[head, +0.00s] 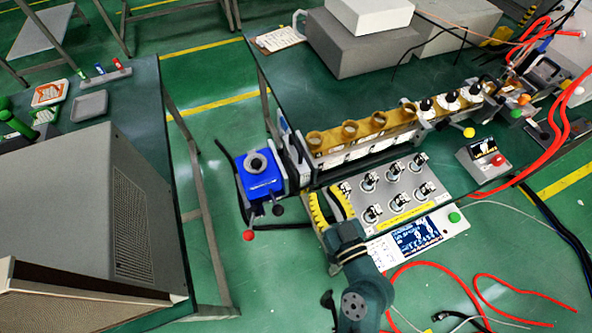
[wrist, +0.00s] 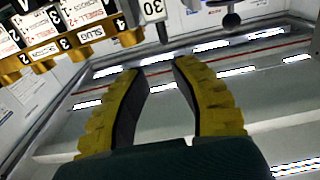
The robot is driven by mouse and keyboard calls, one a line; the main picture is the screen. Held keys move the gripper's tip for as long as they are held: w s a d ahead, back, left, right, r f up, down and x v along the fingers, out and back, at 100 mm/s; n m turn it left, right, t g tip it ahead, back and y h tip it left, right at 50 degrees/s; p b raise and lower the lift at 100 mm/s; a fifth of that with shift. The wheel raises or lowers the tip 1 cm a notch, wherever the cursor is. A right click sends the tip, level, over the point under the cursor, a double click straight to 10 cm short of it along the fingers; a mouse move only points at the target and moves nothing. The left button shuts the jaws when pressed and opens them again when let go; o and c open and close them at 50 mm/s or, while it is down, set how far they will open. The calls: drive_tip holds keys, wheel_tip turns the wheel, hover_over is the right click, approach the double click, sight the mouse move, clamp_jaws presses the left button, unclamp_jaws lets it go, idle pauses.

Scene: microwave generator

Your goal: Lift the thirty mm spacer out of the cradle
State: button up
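My gripper (head: 323,198) is low at the near left side of the brass rack, with its yellow-padded fingers apart. In the wrist view the fingers (wrist: 155,68) are open with nothing between them. A white tag marked 30 (wrist: 153,9) shows at the top edge, beyond the fingertips and apart from them. Most of the part bearing it is cut off by the frame, so its seating in a cradle cannot be told. A brass rack edge (wrist: 65,45) with labels, including SLUG 4, shows at the upper left. I cannot pick out the 30 tag in the head view.
The brass rack with rings (head: 380,120) runs along the bench. A blue block (head: 260,178) stands left of it. A panel of metal fittings (head: 395,190) and a display unit (head: 418,236) lie close right of my gripper. Red cables (head: 520,297) lie at the lower right.

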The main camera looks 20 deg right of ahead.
approach(296, 142)
drive_tip(key=w, duration=0.3)
drive_tip(key=w+f, duration=0.1)
drive_tip(key=w, duration=0.1)
drive_tip(key=shift+d+p, duration=0.2)
drive_tip(key=shift+p, duration=0.15)
drive_tip(key=w, duration=0.5)
drive_tip(key=shift+a+r, duration=0.1)
drive_tip(key=shift+a, duration=0.05)
clamp_jaws()
drive_tip(key=shift+w+r, duration=0.1)
drive_tip(key=shift+r, duration=0.1)
